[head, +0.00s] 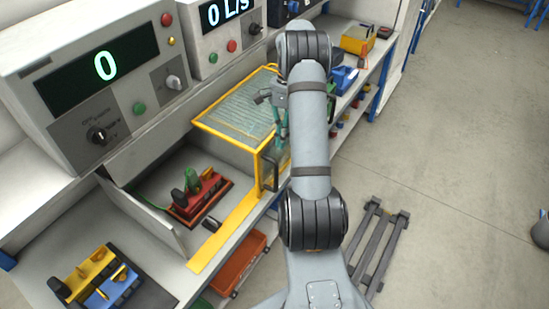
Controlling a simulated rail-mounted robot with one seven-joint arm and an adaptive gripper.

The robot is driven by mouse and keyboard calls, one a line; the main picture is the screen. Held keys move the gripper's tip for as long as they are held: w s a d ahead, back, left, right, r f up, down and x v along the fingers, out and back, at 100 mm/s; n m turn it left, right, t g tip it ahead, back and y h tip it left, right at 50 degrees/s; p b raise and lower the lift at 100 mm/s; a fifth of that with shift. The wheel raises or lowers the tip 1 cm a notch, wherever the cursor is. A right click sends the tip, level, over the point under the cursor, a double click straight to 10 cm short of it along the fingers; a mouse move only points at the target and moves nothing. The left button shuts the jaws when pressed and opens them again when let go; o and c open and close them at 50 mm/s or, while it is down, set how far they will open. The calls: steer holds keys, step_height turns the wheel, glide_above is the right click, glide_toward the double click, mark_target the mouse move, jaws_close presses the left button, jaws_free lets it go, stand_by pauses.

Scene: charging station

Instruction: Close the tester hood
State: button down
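The tester hood (232,110) is a yellow-framed cover with clear, mesh-like panels, at the middle of the head view. It stands to the upper right of the open test bay, leaving the red fixture (197,200) in the bay uncovered. A yellow strip (222,240) runs along the bay's front edge. A dark handle (266,174) is on the hood's front side. My gripper (281,140) is at the hood's front right side, largely behind my arm. Its finger opening and any contact with the hood are hidden.
A tester panel (103,68) showing 0 stands behind the bay, with another display unit (225,28) beside it. A blue and yellow fixture (97,282) is at lower left. Blue and yellow bins (345,78) are beyond my arm.

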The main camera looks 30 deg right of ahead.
steer(key=p+x, duration=0.1)
steer(key=x, duration=0.7)
steer(key=shift+p, duration=0.3)
steer(key=shift+a+f, duration=0.1)
